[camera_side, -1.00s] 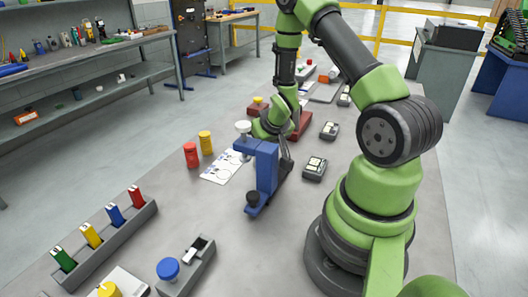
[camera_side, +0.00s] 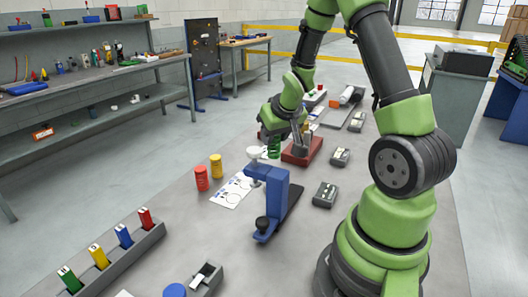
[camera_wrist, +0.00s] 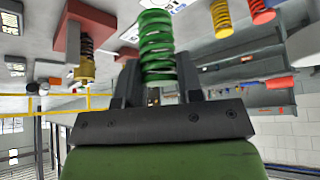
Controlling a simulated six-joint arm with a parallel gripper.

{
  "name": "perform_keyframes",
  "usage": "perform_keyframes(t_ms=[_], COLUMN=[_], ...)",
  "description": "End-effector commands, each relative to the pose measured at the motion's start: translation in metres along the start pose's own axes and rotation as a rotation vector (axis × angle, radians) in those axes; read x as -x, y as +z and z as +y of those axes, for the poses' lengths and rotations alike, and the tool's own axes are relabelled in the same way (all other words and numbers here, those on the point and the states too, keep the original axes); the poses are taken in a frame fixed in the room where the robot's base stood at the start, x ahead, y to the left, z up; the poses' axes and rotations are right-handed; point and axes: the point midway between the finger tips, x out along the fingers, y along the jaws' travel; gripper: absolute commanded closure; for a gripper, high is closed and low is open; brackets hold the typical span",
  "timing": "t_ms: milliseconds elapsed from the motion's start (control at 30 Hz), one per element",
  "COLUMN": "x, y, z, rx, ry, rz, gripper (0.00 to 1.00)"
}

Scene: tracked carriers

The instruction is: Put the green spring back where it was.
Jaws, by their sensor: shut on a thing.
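My gripper (camera_side: 279,135) is shut on the green spring (camera_side: 274,147), which hangs upright below it, above the table behind the blue press (camera_side: 275,195). In the wrist view the green spring (camera_wrist: 157,45) stands between the two fingers, gripped at its lower part as pictured. A red spring (camera_side: 201,178) and a yellow spring (camera_side: 216,166) stand at the left edge of a white sheet printed with circles (camera_side: 232,190). In the wrist view the yellow spring (camera_wrist: 221,18) and red spring (camera_wrist: 262,11) are to the right.
Dark boxes (camera_side: 325,195) stand to the right. A grey rack (camera_side: 115,250) with coloured blocks is at the front left. The table's left middle is clear.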

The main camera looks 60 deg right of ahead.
Motion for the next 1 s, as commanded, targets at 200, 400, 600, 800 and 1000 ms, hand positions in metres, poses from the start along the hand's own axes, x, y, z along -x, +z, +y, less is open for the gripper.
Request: perform_keyframes(t_ms=[200,400,600,800,1000], x=[-0.018,-0.049,-0.071,-0.082,-0.095], y=[-0.037,-0.084,-0.119,-0.139,-0.138], z=[-0.007,-0.023,-0.041,-0.055,-0.06], rx=[0.011,0.019,0.022,0.021,0.019], ry=[0.002,0.002,-0.001,-0.006,-0.008], rz=[0.003,0.001,-0.001,0.0,-0.004], gripper=[0.94,0.94,0.94,0.94,0.94])
